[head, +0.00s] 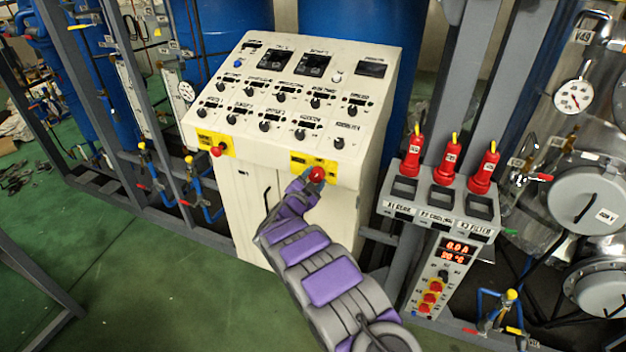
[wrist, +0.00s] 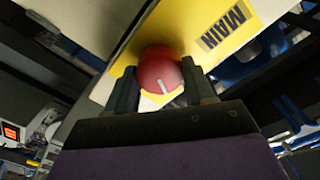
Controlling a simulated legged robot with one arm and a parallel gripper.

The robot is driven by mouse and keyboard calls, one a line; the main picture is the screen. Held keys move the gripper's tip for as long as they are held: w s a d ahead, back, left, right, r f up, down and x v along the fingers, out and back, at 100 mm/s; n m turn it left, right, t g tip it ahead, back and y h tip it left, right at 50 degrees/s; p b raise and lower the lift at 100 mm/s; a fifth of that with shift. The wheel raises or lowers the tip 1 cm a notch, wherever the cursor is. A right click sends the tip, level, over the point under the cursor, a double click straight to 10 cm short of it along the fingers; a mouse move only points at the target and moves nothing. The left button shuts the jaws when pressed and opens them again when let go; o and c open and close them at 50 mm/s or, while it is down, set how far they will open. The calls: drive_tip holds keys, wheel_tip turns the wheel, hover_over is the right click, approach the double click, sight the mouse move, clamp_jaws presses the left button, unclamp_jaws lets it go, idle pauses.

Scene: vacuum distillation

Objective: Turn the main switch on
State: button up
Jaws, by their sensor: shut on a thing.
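The main switch is a round red knob (head: 317,174) on a yellow plate (head: 300,163) at the lower right front of the white control panel (head: 240,120). In the wrist view the knob (wrist: 160,72) has a short white mark that points down and slightly right. My gripper (head: 312,181) reaches the knob from below in the head view. In the wrist view its two dark fingers (wrist: 162,86) sit on either side of the knob, shut on it. The finger contact itself is partly hidden.
A second red knob (head: 217,150) on a yellow plate is at the panel's left. Several black knobs fill the sloping panel face. A grey box with red-handled levers (head: 447,160) stands to the right, above a lit red display (head: 458,250). Green floor (head: 150,290) is open at the lower left.

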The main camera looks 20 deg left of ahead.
drive_tip(key=m+b, duration=0.1)
drive_tip(key=m, duration=0.2)
drive_tip(key=shift+f+m, duration=0.15)
drive_tip(key=shift+m, duration=0.15)
drive_tip(key=m+b, duration=0.2)
drive_tip(key=shift+f+m, duration=0.1)
drive_tip(key=shift+m, duration=0.3)
drive_tip(key=m+b, duration=0.2)
drive_tip(key=b, duration=0.1)
drive_tip(key=m+b, duration=0.1)
drive_tip(key=b, duration=0.1)
drive_tip(key=shift+d+f+m, duration=0.15)
drive_tip(key=shift+f+m, duration=0.1)
drive_tip(key=shift+m, duration=0.15)
drive_tip(key=shift+m+y+b, duration=0.3)
drive_tip(key=shift+m+b, duration=0.6)
drive_tip(key=shift+b, duration=0.2)
drive_tip(key=shift+d, duration=0.1)
drive_tip(key=o, duration=1)
drive_tip(key=shift+r, duration=0.25)
drive_tip(key=shift+s, duration=0.1)
